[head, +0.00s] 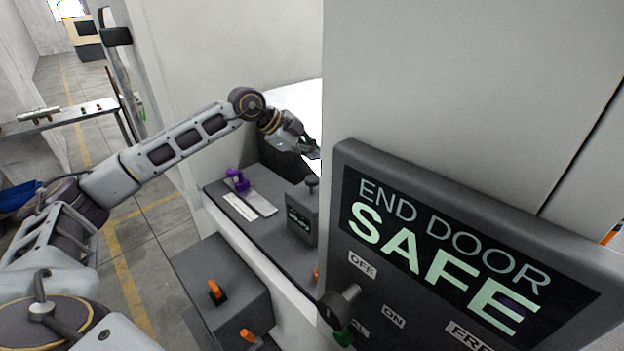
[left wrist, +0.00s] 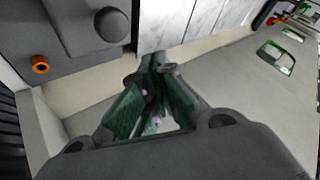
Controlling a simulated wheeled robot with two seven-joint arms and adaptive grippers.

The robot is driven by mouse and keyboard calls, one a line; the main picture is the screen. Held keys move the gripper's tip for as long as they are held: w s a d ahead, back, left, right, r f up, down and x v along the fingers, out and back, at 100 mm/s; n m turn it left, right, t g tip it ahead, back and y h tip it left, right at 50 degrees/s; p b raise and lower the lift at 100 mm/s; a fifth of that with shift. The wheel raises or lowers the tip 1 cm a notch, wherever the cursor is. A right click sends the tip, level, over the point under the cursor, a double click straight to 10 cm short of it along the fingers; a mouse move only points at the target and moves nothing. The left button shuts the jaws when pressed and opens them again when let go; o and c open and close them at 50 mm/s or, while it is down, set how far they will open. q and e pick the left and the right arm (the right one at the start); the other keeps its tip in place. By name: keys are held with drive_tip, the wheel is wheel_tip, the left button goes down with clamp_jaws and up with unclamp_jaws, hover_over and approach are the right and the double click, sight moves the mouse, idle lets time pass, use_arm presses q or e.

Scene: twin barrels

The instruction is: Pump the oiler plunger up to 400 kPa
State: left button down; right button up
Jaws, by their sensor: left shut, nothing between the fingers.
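A small dark box (head: 302,232) with a green-lit readout stands on the grey bench; the digits are too small to read. A dark round knob on a short stem (head: 312,184) tops it and looks like the oiler plunger. My left gripper (head: 314,152) is shut and empty, a little above and behind this knob, apart from it. In the left wrist view the fingertips (left wrist: 157,66) are together, and a dark round knob (left wrist: 112,24) shows to their upper left; I cannot tell surely if it is the same one. My right gripper is out of view.
A large panel reading "END DOOR SAFE" (head: 455,250) with a knob blocks the right foreground. A purple lever (head: 238,180) and white label plates (head: 250,205) lie on the bench. A box with orange switches (head: 222,290) stands in front.

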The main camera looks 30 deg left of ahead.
use_arm(q)
drive_tip(key=shift+d+f, duration=0.1)
idle(0.5)
drive_tip(key=shift+d+f, duration=0.1)
drive_tip(key=shift+d, duration=0.1)
drive_tip(key=d+r+m+b, duration=0.1)
drive_tip(key=d+r, duration=0.1)
drive_tip(key=d, duration=0.2)
drive_tip(key=a+r+m+t+y, duration=0.2)
drive_tip(key=a+m+y, duration=0.3)
drive_tip(key=m, duration=0.4)
drive_tip(key=shift+w+a+m+t, duration=0.3)
drive_tip(key=shift+w+a, duration=0.15)
drive_tip(key=shift+a, duration=0.2)
drive_tip(key=shift+r, duration=0.1)
